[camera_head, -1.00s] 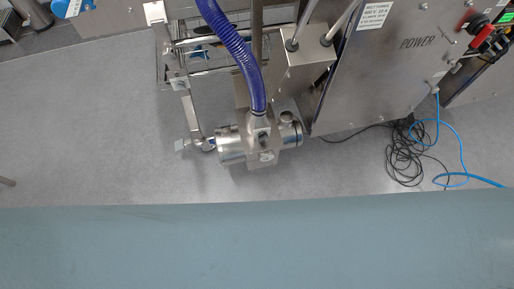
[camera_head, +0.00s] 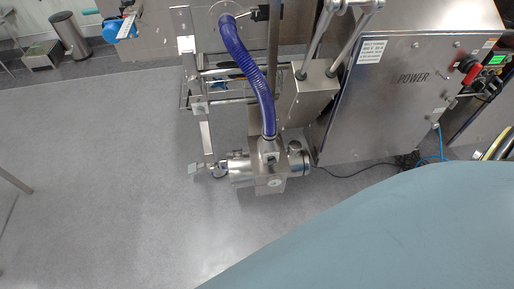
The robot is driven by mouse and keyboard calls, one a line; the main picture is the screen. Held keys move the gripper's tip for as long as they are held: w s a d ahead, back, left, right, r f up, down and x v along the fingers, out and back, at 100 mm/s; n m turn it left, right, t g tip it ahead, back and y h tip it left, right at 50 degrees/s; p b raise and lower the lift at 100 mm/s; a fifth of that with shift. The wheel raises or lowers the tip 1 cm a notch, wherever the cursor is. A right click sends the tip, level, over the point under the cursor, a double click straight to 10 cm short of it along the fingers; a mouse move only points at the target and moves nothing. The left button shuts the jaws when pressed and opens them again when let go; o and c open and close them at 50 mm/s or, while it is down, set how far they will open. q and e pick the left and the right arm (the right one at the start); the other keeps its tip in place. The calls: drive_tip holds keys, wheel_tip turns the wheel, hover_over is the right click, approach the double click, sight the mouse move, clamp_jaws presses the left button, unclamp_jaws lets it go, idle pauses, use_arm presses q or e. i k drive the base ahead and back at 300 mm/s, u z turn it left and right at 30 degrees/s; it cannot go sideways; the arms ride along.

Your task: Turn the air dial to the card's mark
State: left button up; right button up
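No air dial or card that I can make out for certain is in view. A steel cabinet (camera_head: 390,95) marked POWER stands at the right, with a red knob (camera_head: 468,66) and a small lit green display (camera_head: 497,59) at its far right edge. A white printed label (camera_head: 372,51) is on the cabinet's upper left; its text is too small to read surely. Neither of my grippers is in view.
A steel pump-like unit (camera_head: 268,170) with a ribbed blue hose (camera_head: 247,68) stands on the grey floor (camera_head: 110,170). A smooth blue-grey surface (camera_head: 400,235) fills the lower right. A bin (camera_head: 70,35) stands far left. Open floor lies at left.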

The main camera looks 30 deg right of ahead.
sight(272, 161)
drive_tip(key=z, duration=0.1)
drive_tip(key=i, duration=0.95)
drive_tip(key=z, duration=0.7)
